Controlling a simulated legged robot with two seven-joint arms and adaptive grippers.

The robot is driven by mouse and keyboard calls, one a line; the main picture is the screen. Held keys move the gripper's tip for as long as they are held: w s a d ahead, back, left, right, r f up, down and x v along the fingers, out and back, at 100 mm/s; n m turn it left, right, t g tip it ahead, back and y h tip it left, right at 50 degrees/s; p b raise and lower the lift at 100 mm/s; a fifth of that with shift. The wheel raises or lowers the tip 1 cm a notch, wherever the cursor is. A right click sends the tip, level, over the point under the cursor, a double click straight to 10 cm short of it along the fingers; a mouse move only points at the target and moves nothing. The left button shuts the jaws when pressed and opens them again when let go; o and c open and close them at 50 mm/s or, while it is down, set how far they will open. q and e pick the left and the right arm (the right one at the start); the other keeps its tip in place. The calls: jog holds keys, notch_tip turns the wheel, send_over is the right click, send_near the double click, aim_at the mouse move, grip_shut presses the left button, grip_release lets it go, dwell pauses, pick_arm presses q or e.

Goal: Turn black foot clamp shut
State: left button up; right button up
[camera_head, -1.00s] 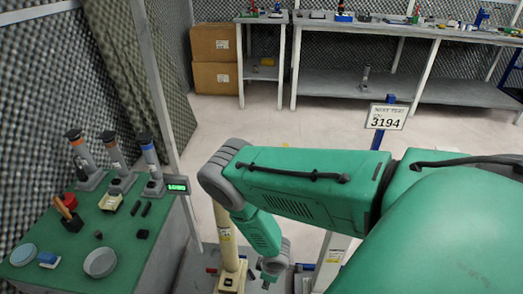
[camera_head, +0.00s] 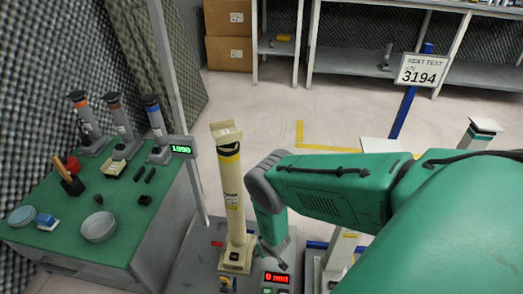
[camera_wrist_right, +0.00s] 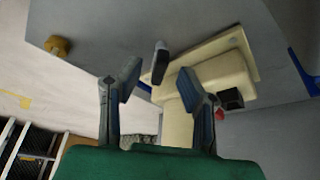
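A cream column (camera_head: 231,190) stands upright on a cream base. A small black part (camera_head: 234,256) is on the front of that base, and may be the foot clamp. In the right wrist view, a cream foot (camera_wrist_right: 215,75) carries a black block (camera_wrist_right: 231,98) right of the fingers. A dark lever with a pale edge (camera_wrist_right: 160,62) lies ahead, between the fingers in the picture. I cannot tell which is the clamp. My right gripper (camera_wrist_right: 158,88) is open and empty, apart from these parts; it also shows low in the head view (camera_head: 274,252). My left gripper is not in view.
A red-digit display (camera_head: 276,278) sits close below my right gripper. A yellow knob (camera_wrist_right: 58,46) is on the grey plate in the wrist view. A green-topped bench (camera_head: 60,235) stands left, with several tools. The floor beyond the column is clear.

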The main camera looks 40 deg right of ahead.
jog(key=shift+b+x, duration=0.4)
jog(key=shift+x, duration=0.65)
jog(key=shift+f, duration=0.1)
jog(key=shift+a, duration=0.1)
grip_shut()
jog(key=shift+n, duration=0.3)
jog(key=n+y, duration=0.1)
jog(key=n, duration=0.1)
jog(key=d+n+y, duration=0.1)
jog(key=n, duration=0.3)
jog(key=n+y, duration=0.1)
jog(key=n, duration=0.3)
jog(key=shift+w+d+g+y, duration=0.2)
jog(key=shift+d+g+y, duration=0.1)
jog(key=shift+y, duration=0.1)
